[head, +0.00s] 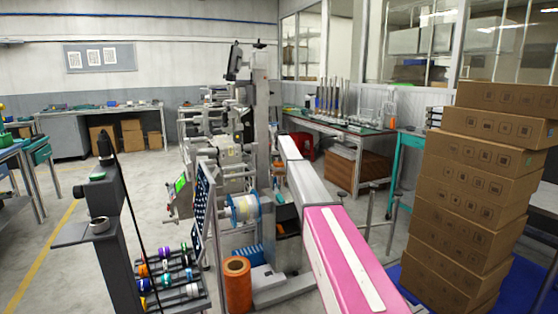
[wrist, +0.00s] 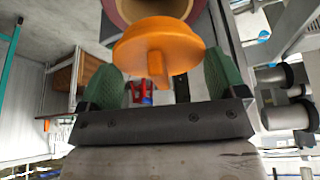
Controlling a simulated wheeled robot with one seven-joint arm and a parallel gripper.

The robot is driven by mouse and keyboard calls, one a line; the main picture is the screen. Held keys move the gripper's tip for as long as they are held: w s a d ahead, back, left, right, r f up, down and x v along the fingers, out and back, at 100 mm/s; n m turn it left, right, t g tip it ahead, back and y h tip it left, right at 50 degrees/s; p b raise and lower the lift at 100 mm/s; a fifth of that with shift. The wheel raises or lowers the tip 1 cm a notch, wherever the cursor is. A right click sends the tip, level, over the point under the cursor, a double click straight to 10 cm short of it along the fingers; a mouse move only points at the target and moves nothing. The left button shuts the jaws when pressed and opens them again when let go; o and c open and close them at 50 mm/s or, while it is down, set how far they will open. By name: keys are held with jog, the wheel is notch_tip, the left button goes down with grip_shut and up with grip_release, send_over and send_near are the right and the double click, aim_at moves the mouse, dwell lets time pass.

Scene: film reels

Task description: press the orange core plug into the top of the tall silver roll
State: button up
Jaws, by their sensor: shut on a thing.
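The orange core plug (wrist: 160,43) has a wide round disc and a short narrow stub. In the wrist view my gripper (wrist: 160,80) is shut on it, with a green finger pad on each side. The stub points towards my palm and the disc faces away. I cannot clearly make out the tall silver roll or my gripper in the head view.
An upright orange roll (head: 238,288) stands on the floor beside a machine with a blue-and-white reel (head: 244,208). A rack of small coloured rolls (head: 170,275) is at the lower left. Stacked cardboard boxes (head: 475,190) stand at the right. Open floor lies at the left.

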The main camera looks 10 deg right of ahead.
aim_at(279, 166)
jog(key=shift+w, duration=0.35)
notch_tip(279, 166, down, 6)
jog(key=shift+r, duration=0.25)
jog(key=shift+s, duration=0.2)
dwell(0.7)
jog(key=shift+f, duration=0.4)
dwell(0.8)
jog(key=shift+r, duration=0.85)
dwell(2.6)
jog(key=shift+f, duration=0.75)
dwell(0.8)
